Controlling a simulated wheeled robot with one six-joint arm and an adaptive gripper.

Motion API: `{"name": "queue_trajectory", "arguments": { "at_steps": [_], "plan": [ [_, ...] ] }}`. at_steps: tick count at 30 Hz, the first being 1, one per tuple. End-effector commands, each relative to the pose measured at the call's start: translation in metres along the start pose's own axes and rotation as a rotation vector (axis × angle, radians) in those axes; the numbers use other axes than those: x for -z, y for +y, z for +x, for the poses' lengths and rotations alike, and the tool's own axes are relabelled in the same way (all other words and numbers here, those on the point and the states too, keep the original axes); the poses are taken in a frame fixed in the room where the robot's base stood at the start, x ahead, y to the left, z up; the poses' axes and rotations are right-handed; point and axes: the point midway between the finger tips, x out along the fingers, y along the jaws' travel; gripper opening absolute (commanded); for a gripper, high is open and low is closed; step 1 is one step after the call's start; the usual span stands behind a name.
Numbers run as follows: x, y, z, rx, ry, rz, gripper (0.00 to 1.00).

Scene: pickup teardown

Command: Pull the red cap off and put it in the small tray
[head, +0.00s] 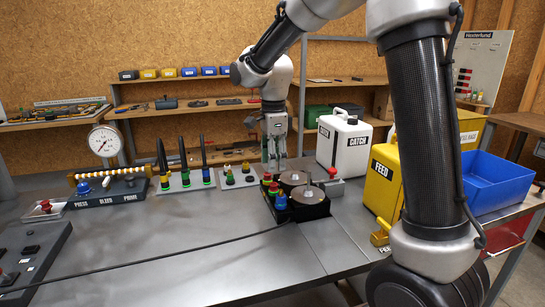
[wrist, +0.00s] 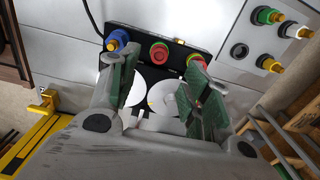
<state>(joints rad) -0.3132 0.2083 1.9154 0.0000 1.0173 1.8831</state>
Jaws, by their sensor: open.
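A black fixture (head: 303,212) on the bench holds a row of coloured caps and two round discs. The row has a blue cap (head: 281,202) at the near end, a red cap (head: 273,187) in the middle and another reddish cap at the far end. In the wrist view the middle red cap (wrist: 159,52) sits between the blue cap (wrist: 117,38) and the other reddish one, beyond my fingertips. A small pale tray (head: 34,217) at far left holds something red.
A plate with coloured fittings (head: 237,180) stands left of my gripper. The white CATCH can (head: 343,145), yellow FEED can (head: 382,185) and blue bin (head: 497,183) stand at right. A dark cable (head: 185,257) crosses the mostly clear front bench.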

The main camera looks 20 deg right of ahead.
Motion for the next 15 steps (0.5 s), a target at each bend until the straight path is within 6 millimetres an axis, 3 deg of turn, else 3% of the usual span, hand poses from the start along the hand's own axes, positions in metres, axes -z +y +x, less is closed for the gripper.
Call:
{"name": "queue_trajectory", "arguments": {
  "at_steps": [9, 15],
  "plan": [
    [0.001, 0.001, 0.048, -0.004, 0.001, 0.003, 0.48],
    [0.000, 0.001, 0.070, -0.002, 0.001, 0.002, 0.48]
  ]
}}
